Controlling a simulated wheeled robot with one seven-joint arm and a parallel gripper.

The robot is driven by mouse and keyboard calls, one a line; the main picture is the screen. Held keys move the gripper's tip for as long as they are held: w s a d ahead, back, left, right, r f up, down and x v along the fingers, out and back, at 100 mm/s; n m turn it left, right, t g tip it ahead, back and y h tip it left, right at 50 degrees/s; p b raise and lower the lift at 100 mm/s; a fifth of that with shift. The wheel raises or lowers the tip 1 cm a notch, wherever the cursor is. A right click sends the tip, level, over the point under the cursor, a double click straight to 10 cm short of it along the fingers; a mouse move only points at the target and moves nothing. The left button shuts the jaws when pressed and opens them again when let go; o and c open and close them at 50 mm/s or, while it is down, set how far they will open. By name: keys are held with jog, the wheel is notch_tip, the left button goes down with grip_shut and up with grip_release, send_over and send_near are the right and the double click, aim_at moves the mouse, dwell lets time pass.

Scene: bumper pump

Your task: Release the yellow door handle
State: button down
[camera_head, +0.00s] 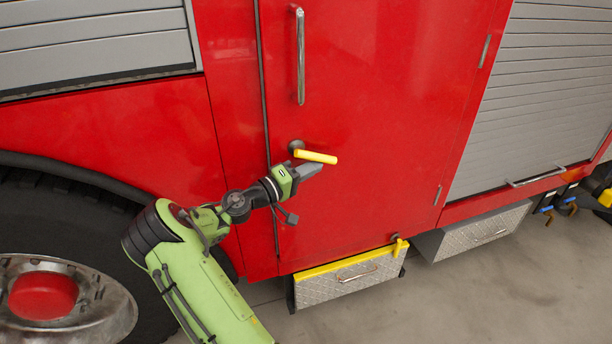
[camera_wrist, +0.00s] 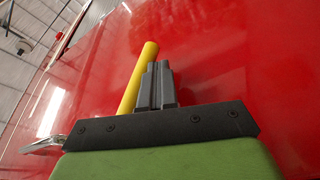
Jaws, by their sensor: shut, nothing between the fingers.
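The yellow door handle (camera_head: 316,157) sticks out to the right from a dark round mount (camera_head: 296,146) on the red door (camera_head: 370,110) of a fire truck. In the wrist view the yellow handle (camera_wrist: 139,80) runs up along the left side of my fingers. My gripper (camera_head: 312,168) is shut and empty, just below the handle in the head view; its fingers (camera_wrist: 155,85) are together in the wrist view. I cannot tell whether the fingers touch the handle. The handle's mount is hidden in the wrist view.
A vertical chrome grab bar (camera_head: 300,55) is above the handle. Below the door is a metal step box (camera_head: 345,280) with a yellow edge. A wheel (camera_head: 60,270) is at the lower left. Grey roller shutters (camera_head: 545,90) flank the door. Floor is clear at lower right.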

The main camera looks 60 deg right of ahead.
jog(key=shift+s+d+r+n+g+h, duration=0.3)
jog(key=shift+s+d+r+h, duration=0.2)
jog(key=shift+s+r+h, duration=0.1)
dwell(0.3)
jog(key=shift+w, duration=0.1)
dwell(0.3)
jog(key=p+v, duration=0.1)
jog(key=v, duration=1.4)
jog(key=shift+a+p, duration=0.3)
jog(key=shift+w, duration=0.1)
